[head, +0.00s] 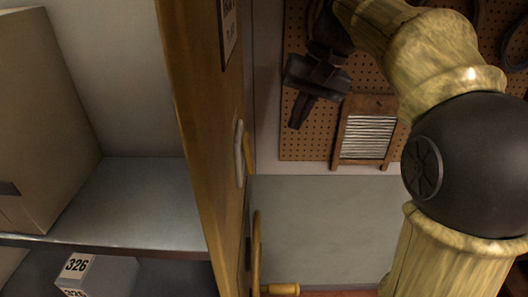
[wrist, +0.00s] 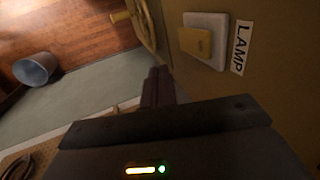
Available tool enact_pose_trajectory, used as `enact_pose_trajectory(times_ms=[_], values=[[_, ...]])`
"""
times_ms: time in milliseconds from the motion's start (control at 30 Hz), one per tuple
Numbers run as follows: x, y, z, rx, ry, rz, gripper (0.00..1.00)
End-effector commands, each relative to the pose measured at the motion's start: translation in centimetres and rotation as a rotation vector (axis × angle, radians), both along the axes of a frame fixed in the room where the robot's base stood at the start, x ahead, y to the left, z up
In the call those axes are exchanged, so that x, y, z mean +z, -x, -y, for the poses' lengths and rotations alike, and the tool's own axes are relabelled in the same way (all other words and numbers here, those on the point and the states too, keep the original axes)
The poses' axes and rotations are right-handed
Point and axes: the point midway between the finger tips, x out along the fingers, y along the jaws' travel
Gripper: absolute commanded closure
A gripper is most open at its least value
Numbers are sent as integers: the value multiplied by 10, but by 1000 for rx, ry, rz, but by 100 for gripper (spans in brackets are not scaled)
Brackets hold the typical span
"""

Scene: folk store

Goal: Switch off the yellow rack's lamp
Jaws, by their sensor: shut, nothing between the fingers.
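The yellow rack's side panel (head: 203,120) stands edge-on in the head view. On it is a white switch plate (wrist: 219,27) with a yellow rocker (wrist: 197,43), beside a paper label reading LAMP (wrist: 241,48). In the head view the plate (head: 239,160) shows from the side. My gripper (wrist: 158,76) is shut and empty in the wrist view. Its dark fingertips are below and left of the switch in the picture, apart from the rocker. The lamp itself is not in view, and I cannot tell which way the rocker is set.
A yellow handwheel (wrist: 149,27) with a knob is on the same panel, left of the switch in the wrist view. A bucket (wrist: 35,68) stands beyond on the floor. A pegboard (head: 294,140) holds a washboard (head: 365,135). Shelves (head: 140,200) hold boxes at left.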

Motion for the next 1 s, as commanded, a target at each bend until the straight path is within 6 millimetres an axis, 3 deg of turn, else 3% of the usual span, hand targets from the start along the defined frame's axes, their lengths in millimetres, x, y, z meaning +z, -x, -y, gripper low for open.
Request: enact_pose_trajectory(times_ms=[567,800,1000], values=[[-82,0,-27,0,1,-5,100],[-86,-1,-60,3,1,-1,100],[-90,-2,-67,-1,0,0,100]])
